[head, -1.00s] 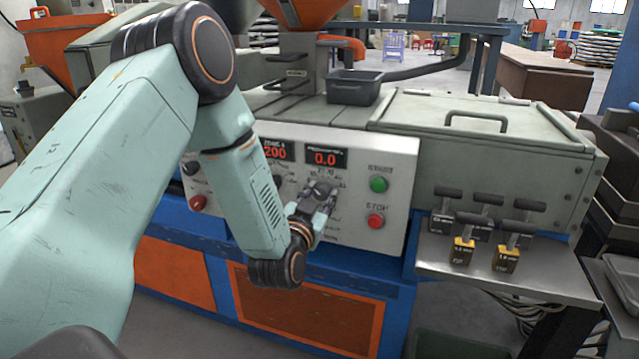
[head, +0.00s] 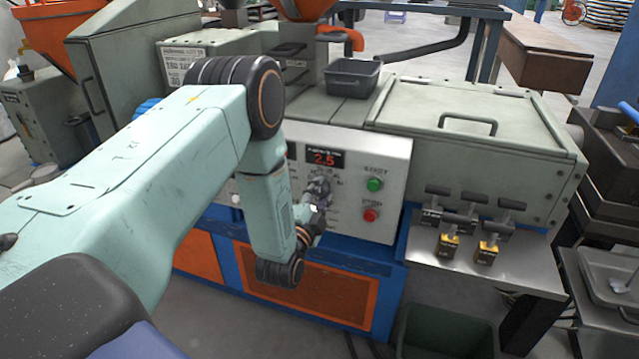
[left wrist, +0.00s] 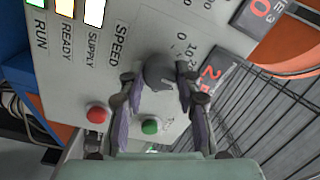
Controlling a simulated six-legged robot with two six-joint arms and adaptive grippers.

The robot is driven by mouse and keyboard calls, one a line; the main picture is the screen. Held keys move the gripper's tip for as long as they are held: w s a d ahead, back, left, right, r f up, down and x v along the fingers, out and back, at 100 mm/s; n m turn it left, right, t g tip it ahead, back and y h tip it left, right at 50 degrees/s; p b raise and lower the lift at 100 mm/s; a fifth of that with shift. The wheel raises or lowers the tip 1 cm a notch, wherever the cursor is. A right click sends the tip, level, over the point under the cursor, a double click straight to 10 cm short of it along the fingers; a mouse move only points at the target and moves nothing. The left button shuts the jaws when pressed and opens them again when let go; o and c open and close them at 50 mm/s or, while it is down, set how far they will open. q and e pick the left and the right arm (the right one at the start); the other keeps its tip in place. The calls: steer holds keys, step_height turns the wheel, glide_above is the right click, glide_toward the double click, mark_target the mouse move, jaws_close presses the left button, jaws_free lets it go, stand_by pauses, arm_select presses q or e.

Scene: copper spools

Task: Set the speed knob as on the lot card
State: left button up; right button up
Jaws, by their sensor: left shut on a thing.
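The speed knob (left wrist: 162,72) is a dark round knob on the light control panel (head: 388,158), next to the printed word SPEED in the left wrist view. My left gripper (head: 318,188) is at the panel, and its fingers (left wrist: 158,88) are shut on the knob from both sides. In the head view the gripper hides the knob. The red display (head: 325,159) above it reads 2.5; it shows partly in the left wrist view (left wrist: 211,77). A white printed card (head: 184,66) stands at the back left; its small text is not clearly legible. My right gripper is out of view.
A green START button (head: 374,185) and a red STOP button (head: 370,215) are right of the gripper. A grey bin (head: 353,80) stands on the machine above. Several T-handled tools (head: 447,240) stand on a metal shelf (head: 500,275) at the right.

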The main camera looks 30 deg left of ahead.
arm_select(q)
steer(key=shift+m+p, duration=0.8)
steer(key=shift+m, duration=0.3)
steer(key=shift+a, duration=0.1)
steer(key=o, duration=1.1)
steer(key=shift+o, duration=0.2)
steer(key=v, duration=0.7)
steer(key=shift+s, duration=0.25)
